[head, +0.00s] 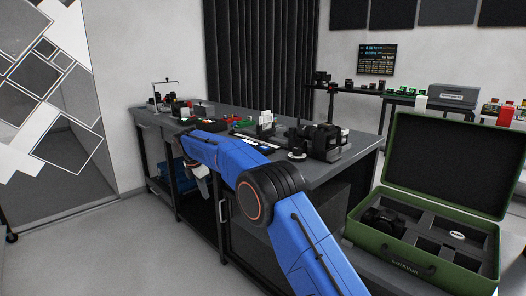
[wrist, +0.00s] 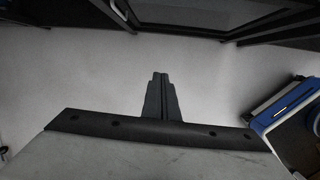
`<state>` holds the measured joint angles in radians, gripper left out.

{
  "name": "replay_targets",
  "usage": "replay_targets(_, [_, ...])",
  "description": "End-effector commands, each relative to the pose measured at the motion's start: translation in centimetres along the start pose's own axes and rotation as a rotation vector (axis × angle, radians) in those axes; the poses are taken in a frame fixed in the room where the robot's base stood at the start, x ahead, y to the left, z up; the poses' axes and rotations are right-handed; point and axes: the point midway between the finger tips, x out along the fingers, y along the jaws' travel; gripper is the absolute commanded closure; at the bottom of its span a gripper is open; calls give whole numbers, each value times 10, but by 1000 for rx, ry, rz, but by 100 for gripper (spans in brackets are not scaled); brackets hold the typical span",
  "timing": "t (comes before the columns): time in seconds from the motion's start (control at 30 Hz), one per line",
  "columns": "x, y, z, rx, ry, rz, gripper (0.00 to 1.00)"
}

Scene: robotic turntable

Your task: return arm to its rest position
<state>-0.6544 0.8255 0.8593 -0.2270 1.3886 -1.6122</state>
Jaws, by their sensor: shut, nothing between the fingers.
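My blue arm reaches across the head view from the lower right, bends at a dark round joint, and stretches left in front of the workbench (head: 345,160). Its wrist end hangs downward beside the bench front, and the fingertips cannot be made out there. In the wrist view my gripper (wrist: 158,76) is shut, with its two dark fingers together and nothing between them. It points over bare pale floor (wrist: 90,80) and touches no object.
Tools and small devices, including a black device (head: 325,140), stand on the bench. An open green case (head: 395,238) with a black camera (head: 383,220) in it lies at the right. A glass panel (head: 60,150) stands at the left. Floor is clear at the lower left.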

Motion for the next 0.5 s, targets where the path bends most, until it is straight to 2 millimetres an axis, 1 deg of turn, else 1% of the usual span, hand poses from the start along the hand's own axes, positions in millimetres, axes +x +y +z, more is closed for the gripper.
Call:
replay_targets(0.03, [-7, -6, 9, 24, 1, 3, 100])
replay_targets(0.17, [-29, -28, 33, 107, 8, 12, 100])
replay_targets(0.3, [-58, -63, 66, 232, 18, 24, 100])
replay_targets(0.37, [-70, -80, 78, 286, 23, 27, 100])
replay_targets(0.5, [-96, -121, 106, 416, 33, 38, 100])
